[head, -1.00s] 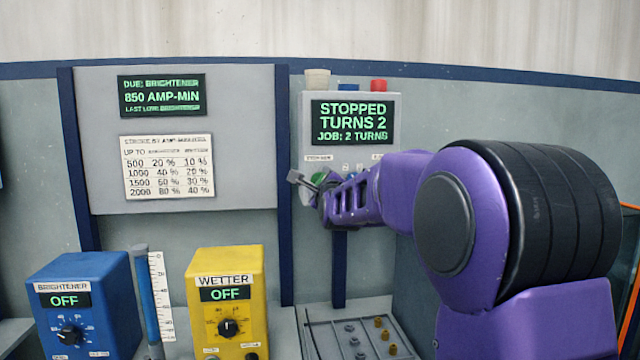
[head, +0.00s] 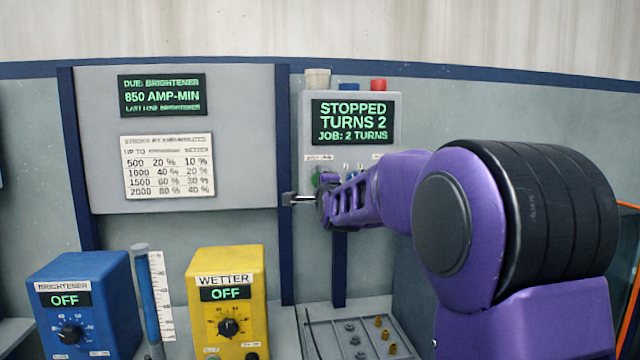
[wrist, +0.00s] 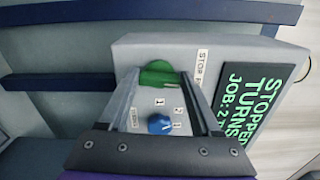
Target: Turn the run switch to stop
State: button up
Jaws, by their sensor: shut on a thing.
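The green switch knob (wrist: 158,73) is on the grey control box (head: 348,97), next to a partly readable label starting "STOP" in the wrist view. My gripper (wrist: 160,78) is shut on this knob, one finger on each side of it. In the head view, my gripper (head: 303,198) is at the left edge of the box, and a bit of the green knob (head: 317,179) shows behind it. The box display (head: 353,122) reads "STOPPED, TURNS 2, JOB: 2 TURNS".
A blue knob (wrist: 159,123) with small number labels is close to the green one, between my fingers. A blue brightener unit (head: 85,305) and a yellow wetter unit (head: 230,300), both showing OFF, stand at lower left. Beacons top the box.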

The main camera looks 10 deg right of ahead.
jog(key=n, duration=0.7)
jog(key=shift+n, duration=0.4)
dwell(0.3)
jog(key=o, duration=1.4)
jog(key=shift+f, duration=0.1)
jog(key=shift+s, duration=0.1)
